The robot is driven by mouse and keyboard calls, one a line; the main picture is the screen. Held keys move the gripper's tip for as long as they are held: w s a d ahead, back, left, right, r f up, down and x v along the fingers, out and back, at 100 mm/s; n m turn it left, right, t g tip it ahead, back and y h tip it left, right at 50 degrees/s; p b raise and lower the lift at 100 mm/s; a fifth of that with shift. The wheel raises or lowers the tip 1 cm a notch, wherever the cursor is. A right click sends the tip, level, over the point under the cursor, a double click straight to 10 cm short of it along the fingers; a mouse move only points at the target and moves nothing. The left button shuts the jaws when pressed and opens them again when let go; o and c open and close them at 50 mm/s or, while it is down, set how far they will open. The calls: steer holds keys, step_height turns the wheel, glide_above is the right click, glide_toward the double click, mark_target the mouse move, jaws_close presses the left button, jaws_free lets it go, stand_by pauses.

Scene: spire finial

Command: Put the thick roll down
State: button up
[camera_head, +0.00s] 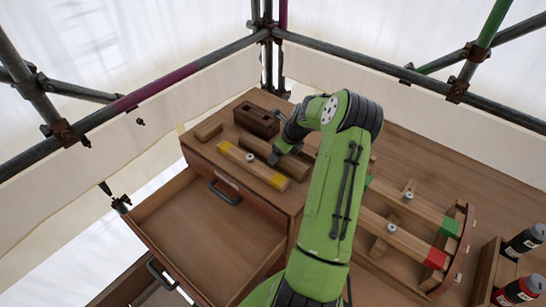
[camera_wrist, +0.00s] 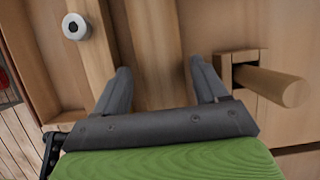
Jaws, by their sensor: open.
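A brown wooden roll (camera_head: 257,147) lies on the cabinet top behind the yellow-ended bar, partly hidden by my arm; I take it for the thick roll. My gripper (camera_head: 279,155) is low over its right part. In the wrist view my gripper (camera_wrist: 162,88) is open, its two fingers apart on either side of a long wooden band (camera_wrist: 154,50), which seems to be this roll. Whether the fingers touch it I cannot tell. A shorter, lighter roll (camera_head: 208,131) lies at the cabinet's left corner; a round piece also shows at right in the wrist view (camera_wrist: 272,86).
A dark slotted block (camera_head: 257,119) stands behind the roll. The yellow-ended bar (camera_head: 240,157) with a pale knob lies in front. An open, empty drawer (camera_head: 210,230) juts out below. Green- and red-ended bars (camera_head: 405,240) and bottles (camera_head: 522,242) are at right.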

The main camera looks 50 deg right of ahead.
steer(key=x, duration=0.2)
steer(key=shift+w+f, duration=0.15)
steer(key=shift+f, duration=0.15)
steer(key=c, duration=1.1)
step_height(320, 180, up, 10)
steer(key=shift+r+p, duration=0.1)
steer(key=shift+p, duration=0.7)
steer(key=shift+c, duration=0.2)
